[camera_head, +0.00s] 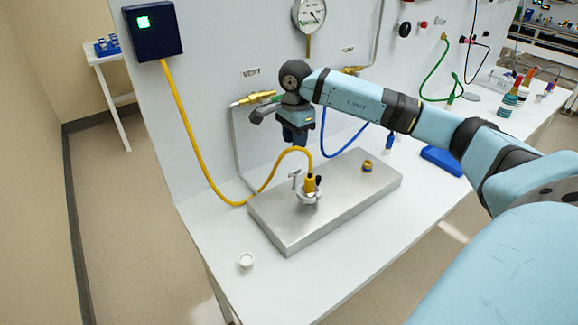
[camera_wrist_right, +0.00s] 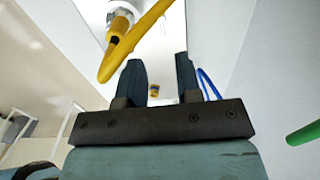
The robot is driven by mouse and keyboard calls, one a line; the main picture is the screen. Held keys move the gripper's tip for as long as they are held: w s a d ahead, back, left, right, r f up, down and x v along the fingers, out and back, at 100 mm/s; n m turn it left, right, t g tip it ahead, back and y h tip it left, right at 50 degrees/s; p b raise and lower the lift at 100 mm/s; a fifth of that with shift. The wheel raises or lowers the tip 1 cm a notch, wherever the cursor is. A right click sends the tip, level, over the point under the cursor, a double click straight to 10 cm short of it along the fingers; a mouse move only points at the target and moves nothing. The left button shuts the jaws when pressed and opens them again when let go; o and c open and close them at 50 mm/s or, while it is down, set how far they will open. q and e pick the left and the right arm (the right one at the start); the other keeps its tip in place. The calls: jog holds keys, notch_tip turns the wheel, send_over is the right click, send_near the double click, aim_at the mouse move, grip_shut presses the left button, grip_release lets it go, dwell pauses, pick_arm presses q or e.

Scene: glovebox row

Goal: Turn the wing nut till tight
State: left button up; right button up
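A pale metal clamp (camera_head: 309,197) sits on the steel plate (camera_head: 350,205), around the base of a yellow hose fitting (camera_head: 310,184). A small grey T-shaped piece (camera_head: 295,178), which looks like the wing nut, stands upright at the clamp's left side. My right gripper (camera_head: 295,141) points down above and behind the clamp, apart from it. In the right wrist view its two dark fingers (camera_wrist_right: 159,75) are spread with nothing between them. The clamp (camera_wrist_right: 122,14) shows there at the top edge, partly hidden by the yellow hose; I cannot make out the wing nut there. My left gripper is not in view.
The yellow hose (camera_head: 190,120) loops from a dark box (camera_head: 152,30) to the fitting, passing close to my right gripper. A brass fitting (camera_head: 367,166) stands on the plate's right part. A white cap (camera_head: 246,261) lies on the bench. The blue hose (camera_head: 340,148) hangs behind.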

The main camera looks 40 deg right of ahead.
aim_at(295, 173)
notch_tip(295, 173, down, 10)
jog(key=shift+w+a+f+p, duration=0.1)
jog(key=shift+p, duration=0.2)
grip_shut()
